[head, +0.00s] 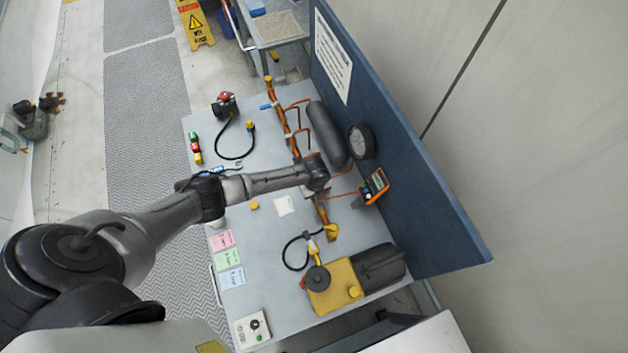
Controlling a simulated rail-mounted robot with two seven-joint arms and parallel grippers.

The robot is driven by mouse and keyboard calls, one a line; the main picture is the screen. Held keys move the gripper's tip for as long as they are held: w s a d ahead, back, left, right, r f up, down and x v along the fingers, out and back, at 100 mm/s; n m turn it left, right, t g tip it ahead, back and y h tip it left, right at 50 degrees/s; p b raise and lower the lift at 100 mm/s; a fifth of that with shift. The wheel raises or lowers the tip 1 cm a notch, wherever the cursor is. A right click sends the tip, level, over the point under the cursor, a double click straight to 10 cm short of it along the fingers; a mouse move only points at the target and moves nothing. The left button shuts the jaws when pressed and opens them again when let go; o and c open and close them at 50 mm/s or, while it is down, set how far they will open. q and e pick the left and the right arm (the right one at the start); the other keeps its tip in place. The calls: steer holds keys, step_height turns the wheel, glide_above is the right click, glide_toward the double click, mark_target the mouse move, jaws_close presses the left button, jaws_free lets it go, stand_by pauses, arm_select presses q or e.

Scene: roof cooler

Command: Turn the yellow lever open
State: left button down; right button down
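My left arm reaches in from the lower left, and its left gripper (318,190) is over the copper pipe line in the middle of the grey workbench (210,150). The fingers are small and mostly hidden by the wrist, so I cannot tell whether they are open or shut. A small yellow part (331,231) sits at the lower end of the pipe line, just below the gripper and apart from it. I cannot tell for sure whether it is the yellow lever; the lever may be hidden under the wrist. My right gripper is not in view.
A yellow and black pump (334,290) stands at the bench's lower right. A dark cylinder (327,134), a round gauge (361,141) and an orange meter (373,187) are near the blue back panel (420,200). Black hoses and coloured cards (227,257) lie on the bench.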

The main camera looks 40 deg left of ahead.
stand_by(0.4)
arm_select(q)
steer(key=c, duration=1)
jaws_free()
steer(key=shift+c, duration=0.2)
step_height(320, 180, up, 14)
steer(key=shift+f, duration=0.1)
